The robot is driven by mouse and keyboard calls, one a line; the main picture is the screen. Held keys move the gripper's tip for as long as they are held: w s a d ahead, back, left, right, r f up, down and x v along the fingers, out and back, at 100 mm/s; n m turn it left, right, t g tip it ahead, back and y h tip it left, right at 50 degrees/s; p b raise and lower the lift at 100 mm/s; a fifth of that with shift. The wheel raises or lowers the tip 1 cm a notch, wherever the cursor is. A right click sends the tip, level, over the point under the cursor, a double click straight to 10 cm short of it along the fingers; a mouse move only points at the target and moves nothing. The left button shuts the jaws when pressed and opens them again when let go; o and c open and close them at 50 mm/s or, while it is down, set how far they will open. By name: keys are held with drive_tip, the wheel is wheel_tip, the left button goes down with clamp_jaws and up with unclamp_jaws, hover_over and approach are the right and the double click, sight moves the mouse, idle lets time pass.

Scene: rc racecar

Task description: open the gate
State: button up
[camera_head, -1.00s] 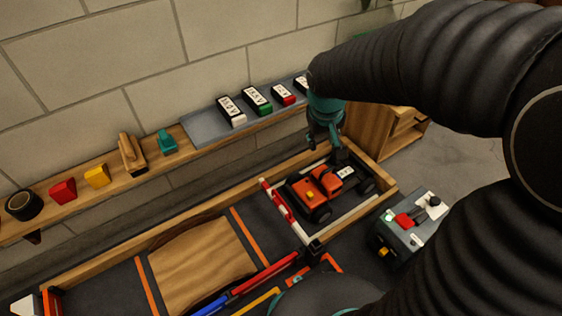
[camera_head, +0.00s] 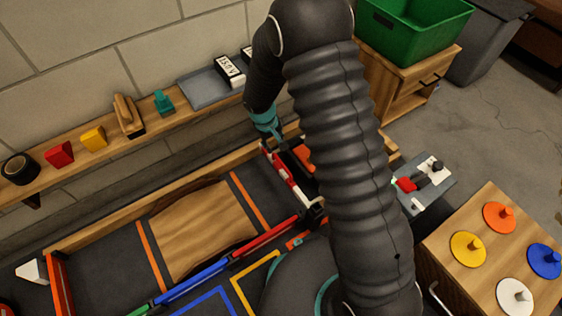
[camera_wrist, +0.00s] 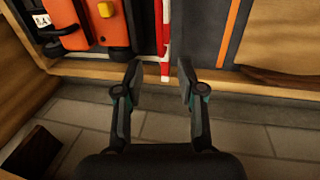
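The gate is a red-and-white striped bar (camera_head: 285,172) across the left side of the car's pen, its near end at a dark post. In the wrist view the bar (camera_wrist: 165,45) runs down the picture and its red end lies between my fingertips, with a gap on both sides. My gripper (camera_wrist: 161,76) is open and empty. In the head view it (camera_head: 273,135) points down at the bar's far end by the wall-side board. The orange car (camera_wrist: 88,25) sits in the pen beside the bar. In the head view my arm hides most of the car.
A wooden side board (camera_head: 170,205) runs along the track by the wall. A shelf (camera_head: 85,170) with small objects is above it. A wooden ramp (camera_head: 203,238) lies left of the pen. A control box (camera_head: 428,185) and a cabinet (camera_head: 440,262) with coloured discs stand right.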

sight(282, 163)
drive_tip(key=f, duration=0.4)
drive_tip(key=w+d+f+b, duration=0.1)
drive_tip(key=f, duration=0.3)
drive_tip(key=d+f, duration=0.1)
drive_tip(key=f, duration=0.4)
drive_tip(key=shift+w+d+b, duration=0.1)
drive_tip(key=shift+w+b, duration=0.1)
drive_tip(key=shift+b, duration=0.15)
clamp_jaws()
